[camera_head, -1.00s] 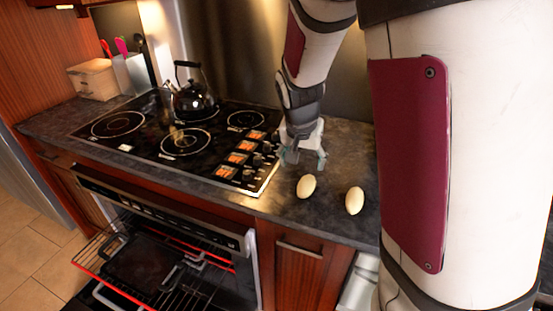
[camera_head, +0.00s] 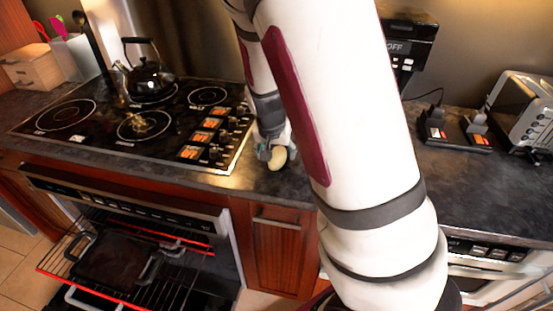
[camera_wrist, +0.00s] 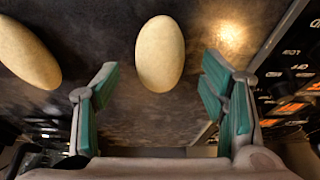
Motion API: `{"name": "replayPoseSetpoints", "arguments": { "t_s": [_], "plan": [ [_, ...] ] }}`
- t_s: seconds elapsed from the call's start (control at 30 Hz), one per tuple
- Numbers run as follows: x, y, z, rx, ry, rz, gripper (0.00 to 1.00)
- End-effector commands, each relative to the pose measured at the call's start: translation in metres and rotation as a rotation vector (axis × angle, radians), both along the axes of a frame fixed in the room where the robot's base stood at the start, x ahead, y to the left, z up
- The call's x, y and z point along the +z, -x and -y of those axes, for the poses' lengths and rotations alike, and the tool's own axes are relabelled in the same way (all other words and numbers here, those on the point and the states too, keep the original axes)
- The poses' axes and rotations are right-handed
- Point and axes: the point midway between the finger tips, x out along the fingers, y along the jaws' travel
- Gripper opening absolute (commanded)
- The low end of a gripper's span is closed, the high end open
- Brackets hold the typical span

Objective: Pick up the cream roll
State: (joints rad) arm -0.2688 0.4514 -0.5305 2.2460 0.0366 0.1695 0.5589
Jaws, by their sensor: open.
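A cream roll (camera_wrist: 160,54), pale and egg-shaped, lies on the dark counter in the wrist view, centred ahead of my gripper's fingers. It also shows in the head view (camera_head: 278,158) right beside the gripper. A second similar roll (camera_wrist: 26,54) lies to the left in the wrist view; in the head view my arm hides it. My gripper (camera_wrist: 158,80) is open with its green-padded fingers apart and nothing held. The near end of the centred roll reaches about the fingertips' level in the picture; I cannot tell the height gap.
The black cooktop (camera_head: 140,125) with lit controls lies just left of the gripper, with a kettle (camera_head: 150,78) on it. An open oven with its rack (camera_head: 130,262) pulled out is below. A toaster (camera_head: 525,110) stands on the right counter.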

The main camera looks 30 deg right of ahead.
Motion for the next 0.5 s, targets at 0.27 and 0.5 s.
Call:
{"name": "replayPoseSetpoints", "arguments": {
  "t_s": [0.27, 0.5],
  "plan": [
    [-0.023, -0.007, 0.006, -0.001, -0.001, 0.001, 0.65],
    [-0.023, -0.007, 0.006, 0.000, -0.002, 0.002, 0.54]
  ]
}}
